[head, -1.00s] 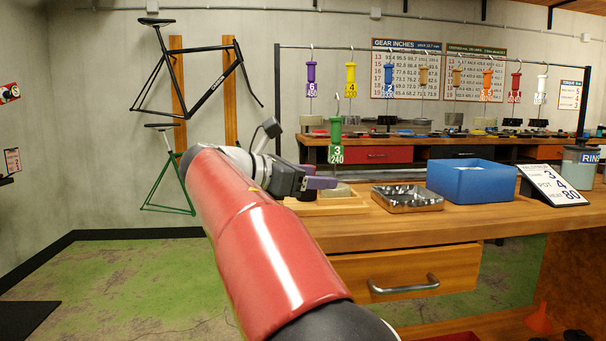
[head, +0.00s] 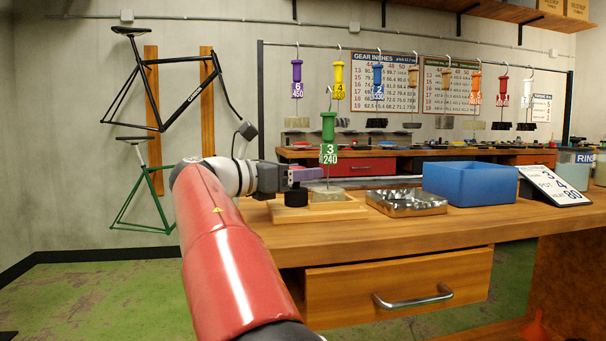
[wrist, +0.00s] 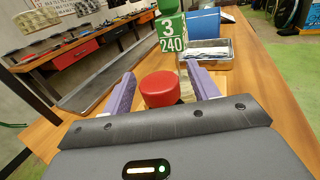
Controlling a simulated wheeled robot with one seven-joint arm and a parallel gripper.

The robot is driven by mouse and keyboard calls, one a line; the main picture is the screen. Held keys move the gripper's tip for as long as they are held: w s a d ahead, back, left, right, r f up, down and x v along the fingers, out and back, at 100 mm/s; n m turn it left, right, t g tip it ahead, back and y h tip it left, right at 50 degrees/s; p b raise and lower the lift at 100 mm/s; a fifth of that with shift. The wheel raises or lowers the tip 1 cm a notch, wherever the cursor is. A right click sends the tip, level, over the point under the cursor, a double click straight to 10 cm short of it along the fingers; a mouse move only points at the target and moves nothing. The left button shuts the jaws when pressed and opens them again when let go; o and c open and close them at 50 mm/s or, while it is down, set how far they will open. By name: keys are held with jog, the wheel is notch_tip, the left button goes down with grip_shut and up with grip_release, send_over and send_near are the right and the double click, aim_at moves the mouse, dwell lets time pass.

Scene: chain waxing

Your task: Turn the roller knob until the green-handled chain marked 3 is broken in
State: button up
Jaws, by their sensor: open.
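The green-handled chain marked 3 and 240 (head: 328,126) stands upright over a wooden tray (head: 348,212) on the workbench. Its lower end meets a grey block (head: 326,194) in the tray. In the wrist view its green tag (wrist: 172,33) is just beyond the red round knob (wrist: 160,88). My gripper (head: 307,175) is open, with purple fingers above the left part of the tray. In the wrist view the fingers lie on either side of the knob; I cannot tell whether they touch it. In the head view a dark round part (head: 296,197) shows below the gripper.
A metal tray (head: 406,203), a blue box (head: 464,183) and a sign reading 3, 4, 80 (head: 553,186) stand to the right on the bench. Several other coloured-handled chains hang from a rail (head: 420,54) behind. The bench's front right top is clear.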

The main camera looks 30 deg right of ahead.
jog(key=shift+w+d, duration=0.1)
jog(key=shift+d, duration=0.5)
jog(key=c, duration=1)
jog(key=shift+n+t, duration=0.3)
jog(key=shift+t, duration=0.2)
